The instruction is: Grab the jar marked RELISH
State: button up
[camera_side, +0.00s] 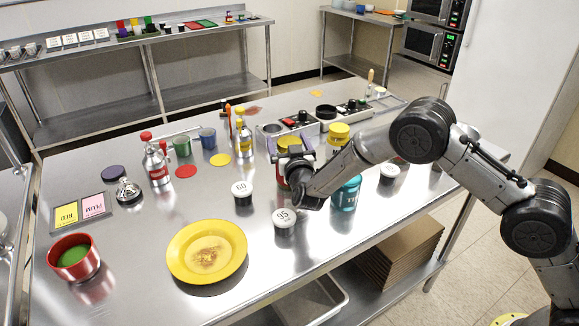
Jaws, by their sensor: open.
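My gripper (291,154) is over the middle of the steel table, its jaws open. A jar with a yellow lid (289,142) shows at the jaws, mostly hidden by my gripper and wrist; I cannot tell whether the jaws are around it or just in front of it. A second yellow-lidded jar (339,131) stands just behind my arm, partly hidden by it. A teal jar (346,194) with partly hidden white lettering stands to the right of my wrist. I cannot read RELISH on any jar from this view.
Small white-lidded jars marked 60 (242,189) and 95 (285,217) stand in front of my gripper. A yellow plate (180,262) and red bowl (60,245) are at front left. Metal bottles (155,165) stand behind left.

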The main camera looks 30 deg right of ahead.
jog(key=shift+w, duration=0.1)
jog(key=shift+c, duration=0.2)
grip_shut()
jog(key=shift+r, duration=0.2)
